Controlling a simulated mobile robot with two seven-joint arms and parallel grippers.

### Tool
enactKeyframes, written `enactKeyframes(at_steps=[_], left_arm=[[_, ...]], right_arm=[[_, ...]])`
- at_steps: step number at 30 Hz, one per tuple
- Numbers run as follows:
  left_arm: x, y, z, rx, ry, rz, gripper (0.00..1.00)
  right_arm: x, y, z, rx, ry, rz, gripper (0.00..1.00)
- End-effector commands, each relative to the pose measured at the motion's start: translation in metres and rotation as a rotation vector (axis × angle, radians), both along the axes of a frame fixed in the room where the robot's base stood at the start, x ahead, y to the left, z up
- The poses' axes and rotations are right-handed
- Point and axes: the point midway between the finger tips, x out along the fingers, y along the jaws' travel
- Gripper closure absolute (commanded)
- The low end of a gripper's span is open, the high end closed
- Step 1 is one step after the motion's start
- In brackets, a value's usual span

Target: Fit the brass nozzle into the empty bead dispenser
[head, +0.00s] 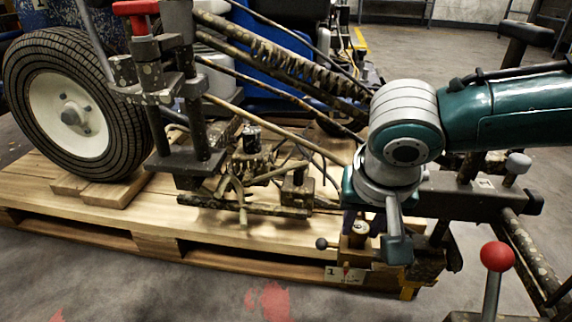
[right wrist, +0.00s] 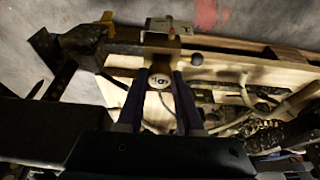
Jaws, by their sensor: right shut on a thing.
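My right gripper (head: 360,226) points down at the front right of the machine. Its dark fingers also show in the right wrist view (right wrist: 160,88), shut around a small round-topped piece (right wrist: 160,81) with a dark mark on its pale face. This looks like the nozzle; in the head view its brass-coloured top (head: 360,228) shows between the fingers. Just below and beside it is a brown block-shaped holder (head: 354,242), likely the dispenser, which also shows in the right wrist view (right wrist: 160,48). I cannot tell whether the nozzle is seated in it. My left gripper is not in view.
A ball knob (head: 321,243) sticks out left of the holder. A red-knobbed lever (head: 497,256) stands at the right. The machine's dark frame bar (head: 470,200) runs behind the gripper. A wooden pallet (head: 120,222) and a wheel (head: 75,105) are at the left.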

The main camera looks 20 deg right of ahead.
Motion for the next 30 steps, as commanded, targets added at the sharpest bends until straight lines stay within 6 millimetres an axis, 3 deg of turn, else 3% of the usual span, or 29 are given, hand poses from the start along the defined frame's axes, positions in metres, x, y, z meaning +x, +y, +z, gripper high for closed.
enactKeyframes(at_steps=[19,20,28,30], left_arm=[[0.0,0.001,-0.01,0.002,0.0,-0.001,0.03],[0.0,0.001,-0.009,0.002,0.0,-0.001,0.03],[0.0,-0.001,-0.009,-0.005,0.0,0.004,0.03],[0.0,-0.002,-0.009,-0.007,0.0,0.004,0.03]], right_arm=[[0.0,0.0,-0.017,0.001,-0.001,-0.001,1.0],[0.0,0.0,-0.016,0.001,0.0,0.0,0.61],[0.0,0.0,-0.016,0.0,0.0,0.0,0.31],[0.0,0.0,-0.016,0.0,0.0,0.0,0.3]])
